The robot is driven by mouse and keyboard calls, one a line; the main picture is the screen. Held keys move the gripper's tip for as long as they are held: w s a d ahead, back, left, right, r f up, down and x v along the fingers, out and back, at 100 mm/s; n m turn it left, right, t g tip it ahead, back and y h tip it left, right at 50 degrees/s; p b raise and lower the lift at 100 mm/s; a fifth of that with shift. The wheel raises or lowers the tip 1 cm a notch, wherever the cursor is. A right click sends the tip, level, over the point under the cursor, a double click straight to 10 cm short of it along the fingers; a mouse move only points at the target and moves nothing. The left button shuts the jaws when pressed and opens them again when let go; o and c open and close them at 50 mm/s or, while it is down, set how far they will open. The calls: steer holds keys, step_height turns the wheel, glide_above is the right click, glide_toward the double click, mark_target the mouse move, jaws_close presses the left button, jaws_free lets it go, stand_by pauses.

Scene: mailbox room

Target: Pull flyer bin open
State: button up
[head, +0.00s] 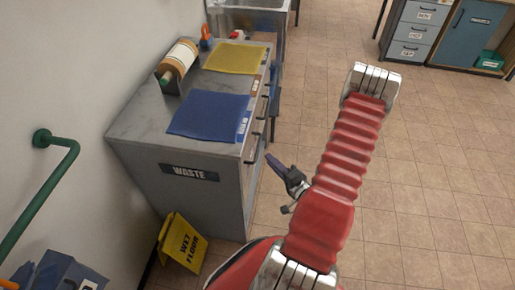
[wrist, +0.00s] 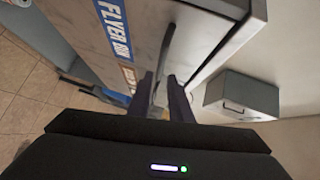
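The flyer bin front carries a blue FLYER BIN label (wrist: 116,28) in the wrist view. A grey bar handle (wrist: 163,62) stands out from the front beside the label. My gripper (wrist: 161,92) has its two dark fingers apart, one on each side of the handle's near end. I cannot tell whether either finger touches the handle. In the head view, my gripper (head: 280,168) is beside the front of the grey cabinet (head: 190,200) marked WASTE. The bin front is seen very edge-on there, and it looks shut.
A blue mat (head: 208,115), a yellow mat (head: 235,58) and a roll (head: 178,62) lie on the cabinet top. A yellow wet-floor sign (head: 182,243) leans by its near end. A green rail (head: 50,185) is on the left wall.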

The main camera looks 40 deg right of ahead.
mark_target(258, 146)
steer(key=shift+w+d+f, duration=0.25)
steer(key=shift+w, duration=1.35)
steer(key=shift+w+d+f, duration=0.2)
steer(key=shift+w, duration=1.45)
steer(key=shift+w+d+f, duration=0.25)
steer(key=shift+w, duration=1.35)
jaws_close()
steer(key=shift+f, duration=0.1)
